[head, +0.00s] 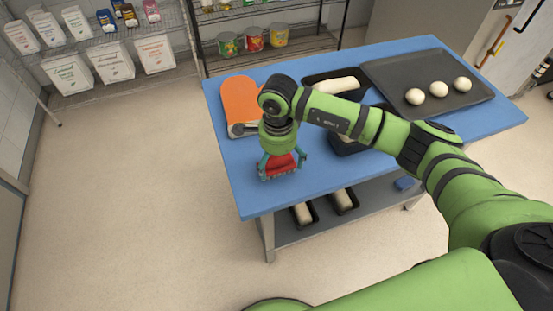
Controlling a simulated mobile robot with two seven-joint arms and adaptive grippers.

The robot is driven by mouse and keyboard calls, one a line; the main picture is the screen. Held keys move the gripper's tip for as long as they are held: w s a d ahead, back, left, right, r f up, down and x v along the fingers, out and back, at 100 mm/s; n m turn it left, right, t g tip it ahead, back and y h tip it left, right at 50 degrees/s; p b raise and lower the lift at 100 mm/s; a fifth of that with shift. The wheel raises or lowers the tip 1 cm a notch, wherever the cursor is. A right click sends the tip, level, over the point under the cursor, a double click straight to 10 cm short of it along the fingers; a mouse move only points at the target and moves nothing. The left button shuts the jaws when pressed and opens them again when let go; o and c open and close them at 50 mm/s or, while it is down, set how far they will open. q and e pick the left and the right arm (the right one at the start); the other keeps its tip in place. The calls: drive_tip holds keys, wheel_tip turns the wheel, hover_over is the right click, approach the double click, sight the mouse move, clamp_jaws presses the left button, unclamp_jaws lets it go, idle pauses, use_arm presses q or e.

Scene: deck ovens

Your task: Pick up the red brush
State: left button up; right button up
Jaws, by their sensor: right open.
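The red brush (278,168) lies on the blue table top near its left front part. My right gripper (282,166) is directly above it, pointing down, with its teal fingers spread to either side of the brush. The fingers are open, and I cannot tell whether they touch it. The wrist hides the far part of the brush. My left gripper is not in the head view.
A dark tray (451,94) with three dough balls is at the right. Loaf pans (309,82) stand between, partly behind my arm.

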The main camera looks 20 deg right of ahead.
drive_tip(key=shift+f, duration=1.2)
drive_tip(key=c, duration=1.5)
drive_tip(key=shift+r, duration=0.4)
wheel_tip(320, 180, up, 3)
drive_tip(key=shift+w+f+b, duration=0.15)
drive_tip(key=shift+b, duration=0.85)
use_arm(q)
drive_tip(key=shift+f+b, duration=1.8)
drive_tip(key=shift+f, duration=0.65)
use_arm(e)
drive_tip(key=shift+s+d+r, duration=1.9)
drive_tip(key=shift+s+d, duration=0.2)
drive_tip(key=shift+d, duration=0.05)
drive_tip(key=shift+s+d+r, duration=1.9)
drive_tip(key=shift+s+d, duration=0.15)
drive_tip(key=shift+d, duration=0.05)
